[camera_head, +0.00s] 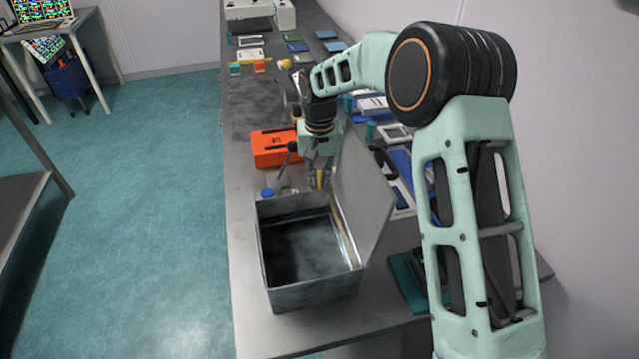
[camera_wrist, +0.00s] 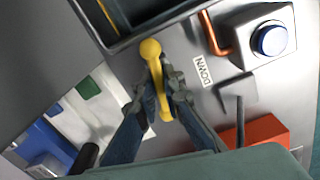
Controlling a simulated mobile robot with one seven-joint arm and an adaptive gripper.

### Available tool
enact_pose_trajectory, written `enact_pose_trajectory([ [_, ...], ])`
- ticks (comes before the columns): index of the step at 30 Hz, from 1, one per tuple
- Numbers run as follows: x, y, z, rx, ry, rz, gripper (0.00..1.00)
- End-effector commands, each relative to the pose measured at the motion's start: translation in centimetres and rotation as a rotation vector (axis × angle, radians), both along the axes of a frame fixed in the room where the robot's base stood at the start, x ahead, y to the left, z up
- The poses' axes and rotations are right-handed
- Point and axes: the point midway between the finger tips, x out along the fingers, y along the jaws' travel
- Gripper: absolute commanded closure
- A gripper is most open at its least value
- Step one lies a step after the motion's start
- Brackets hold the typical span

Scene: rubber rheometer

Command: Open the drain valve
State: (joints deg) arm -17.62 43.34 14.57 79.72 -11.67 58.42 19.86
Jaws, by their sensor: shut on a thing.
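The drain valve's yellow lever (camera_wrist: 151,50) has a round knob at its end and shows in the middle of the wrist view. My gripper (camera_wrist: 160,84) is shut on this lever, with one finger on each side of it just below the knob. In the head view my gripper (camera_head: 318,180) is behind the grey metal box, pointing down close to its back wall. The valve body and pipe joint are hidden by the gripper and the lever.
A grey metal box (camera_head: 310,290) with its lid (camera_head: 362,190) raised stands on the bench in front of my gripper. An orange box (camera_head: 274,148) is to the left.

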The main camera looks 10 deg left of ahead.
Motion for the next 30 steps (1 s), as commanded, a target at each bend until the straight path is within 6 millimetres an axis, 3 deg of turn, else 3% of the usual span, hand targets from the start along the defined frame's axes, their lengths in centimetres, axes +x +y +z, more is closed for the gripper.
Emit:
enact_pose_trajectory([
  [12, 0.05, 0.02, 0.08, 0.001, -0.002, 0.186, 1.0],
  [29, 0.05, 0.03, 0.07, 0.001, -0.002, 0.21, 1.0],
  [30, 0.05, 0.03, 0.07, 0.001, -0.002, 0.21, 0.87],
])
